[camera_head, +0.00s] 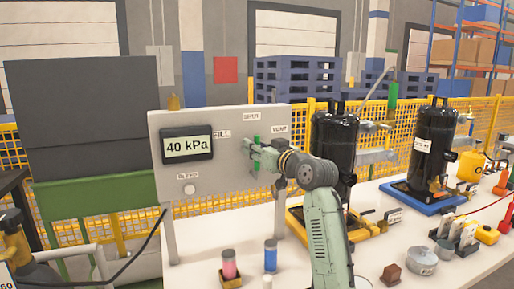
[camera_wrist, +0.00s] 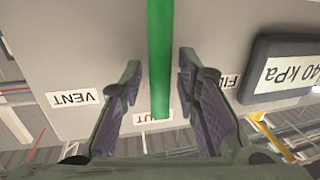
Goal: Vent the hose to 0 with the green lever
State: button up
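A grey upright panel (camera_head: 218,178) carries a display (camera_head: 187,146) reading 40 kPa. The display also shows upside down in the wrist view (camera_wrist: 290,72). The green lever (camera_wrist: 160,35) stands between the fingers of my gripper (camera_wrist: 159,80), with a visible gap on each side. In the head view, the lever (camera_head: 256,139) looks upright below the top label, between the FILL label (camera_head: 222,133) and the VENT label (camera_head: 279,128). My gripper (camera_head: 251,144) is open at the panel's front. The hose joint behind the panel is hidden.
A white table (camera_head: 205,265) bears two black compressors (camera_head: 335,145) (camera_head: 436,145) right of my arm. Yellow mesh fencing (camera_head: 110,215) runs behind.

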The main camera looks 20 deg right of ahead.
grip_shut()
dwell(0.6)
